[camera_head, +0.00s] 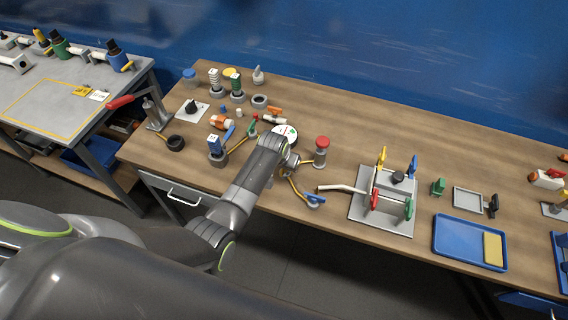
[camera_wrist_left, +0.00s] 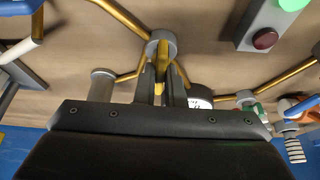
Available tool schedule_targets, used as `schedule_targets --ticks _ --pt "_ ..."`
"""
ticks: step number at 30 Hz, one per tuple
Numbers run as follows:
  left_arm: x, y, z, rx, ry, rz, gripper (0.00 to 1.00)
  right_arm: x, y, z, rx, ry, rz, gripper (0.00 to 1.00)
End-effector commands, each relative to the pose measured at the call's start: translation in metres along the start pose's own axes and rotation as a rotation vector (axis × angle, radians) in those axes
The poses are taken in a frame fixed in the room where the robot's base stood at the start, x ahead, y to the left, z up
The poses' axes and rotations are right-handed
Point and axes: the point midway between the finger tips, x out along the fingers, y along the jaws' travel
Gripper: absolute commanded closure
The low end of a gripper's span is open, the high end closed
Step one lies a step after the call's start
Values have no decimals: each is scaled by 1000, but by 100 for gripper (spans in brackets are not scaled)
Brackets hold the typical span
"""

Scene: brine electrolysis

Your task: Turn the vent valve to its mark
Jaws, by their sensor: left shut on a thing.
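A valve with a round grey body (camera_wrist_left: 162,38) and brass pipes running into it fills the upper middle of the left wrist view. A yellow handle (camera_wrist_left: 164,68) stands out from the body. My left gripper (camera_wrist_left: 162,78) is shut on this handle, one finger on each side. In the head view my left gripper (camera_head: 292,163) is over the middle of the wooden bench, and the valve there is mostly hidden by my arm. No position mark on the valve can be made out. My right gripper is not in view.
A white gauge (camera_head: 285,131), a red-topped post (camera_head: 321,146) and a blue-handled valve (camera_head: 315,199) stand close around my gripper. A grey plate (camera_head: 353,217) with coloured levers and a blue tray (camera_head: 440,246) lie to the right. Several small parts crowd the bench's left end.

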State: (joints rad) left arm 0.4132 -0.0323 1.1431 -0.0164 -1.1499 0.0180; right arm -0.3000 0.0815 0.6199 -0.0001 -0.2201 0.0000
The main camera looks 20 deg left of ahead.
Motion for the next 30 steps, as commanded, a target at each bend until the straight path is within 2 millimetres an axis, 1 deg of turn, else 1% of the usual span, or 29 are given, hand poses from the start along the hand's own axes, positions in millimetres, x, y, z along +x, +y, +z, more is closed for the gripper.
schedule_targets --ticks 9,21,22,27,30 --pt "-1 1 -2 -67 5 -28 100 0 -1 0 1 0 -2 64" --pt "-1 0 -2 -72 4 -30 100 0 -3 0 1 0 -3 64" --pt "-1 0 -2 -72 4 -30 90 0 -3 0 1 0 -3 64" --pt "-1 0 -2 -72 3 -30 69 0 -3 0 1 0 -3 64" --pt "-1 0 -1 -71 2 -30 69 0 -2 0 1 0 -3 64"
